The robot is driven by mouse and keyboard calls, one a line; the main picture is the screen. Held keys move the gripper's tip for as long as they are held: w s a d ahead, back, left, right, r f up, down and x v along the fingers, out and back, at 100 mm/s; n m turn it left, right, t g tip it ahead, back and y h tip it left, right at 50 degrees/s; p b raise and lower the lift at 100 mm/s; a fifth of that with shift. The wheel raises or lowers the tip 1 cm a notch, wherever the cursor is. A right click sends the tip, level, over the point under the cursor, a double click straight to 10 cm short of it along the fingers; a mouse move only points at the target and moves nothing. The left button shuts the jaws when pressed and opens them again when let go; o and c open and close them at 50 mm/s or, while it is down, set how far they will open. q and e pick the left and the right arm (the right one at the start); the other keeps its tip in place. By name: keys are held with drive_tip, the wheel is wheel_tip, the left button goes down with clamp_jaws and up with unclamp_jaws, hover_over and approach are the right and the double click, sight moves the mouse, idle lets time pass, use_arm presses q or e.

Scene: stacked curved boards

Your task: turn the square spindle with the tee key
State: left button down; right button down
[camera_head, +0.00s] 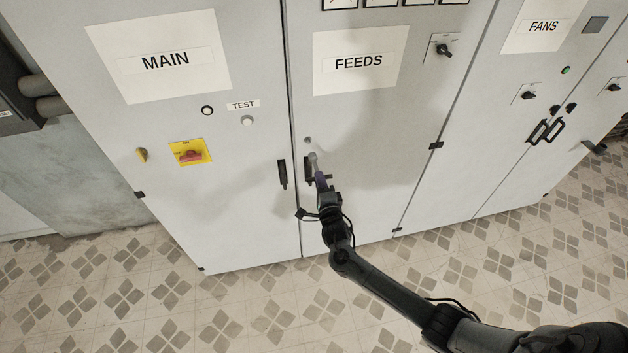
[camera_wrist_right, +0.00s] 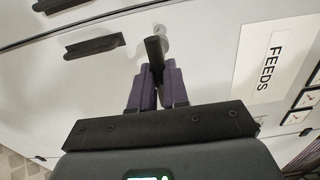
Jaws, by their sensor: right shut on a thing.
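My right gripper (camera_head: 321,180) is at the FEEDS door, low near its left edge. Its purple fingers, also seen in the right wrist view (camera_wrist_right: 156,88), are shut on the tee key. The tee key has a dark crossbar (camera_wrist_right: 155,50) between the fingertips and a pale grey shank (camera_head: 314,160) pointing at the door. A small round grey fitting (camera_head: 307,140), perhaps the square spindle's, shows on the door just above the shank. I cannot tell whether the key touches or sits on the spindle; its square is not visible. My left gripper is not in view.
The FEEDS door (camera_head: 365,125) has a black handle (camera_head: 308,170) close beside my gripper. The MAIN door (camera_head: 110,125) at left carries another black handle (camera_head: 283,174) and a red switch on a yellow plate (camera_head: 190,153). The tiled floor (camera_head: 250,310) in front is clear.

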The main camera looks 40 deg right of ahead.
sight(317, 169)
idle(0.3)
drive_tip(key=b+x, duration=0.3)
drive_tip(key=shift+w+d+f+b, duration=0.15)
drive_tip(key=shift+w+b, duration=0.15)
drive_tip(key=shift+w+d+b, duration=0.25)
drive_tip(key=shift+w+b, duration=0.2)
drive_tip(key=shift+w, duration=0.3)
drive_tip(key=shift+d, duration=0.1)
idle(0.5)
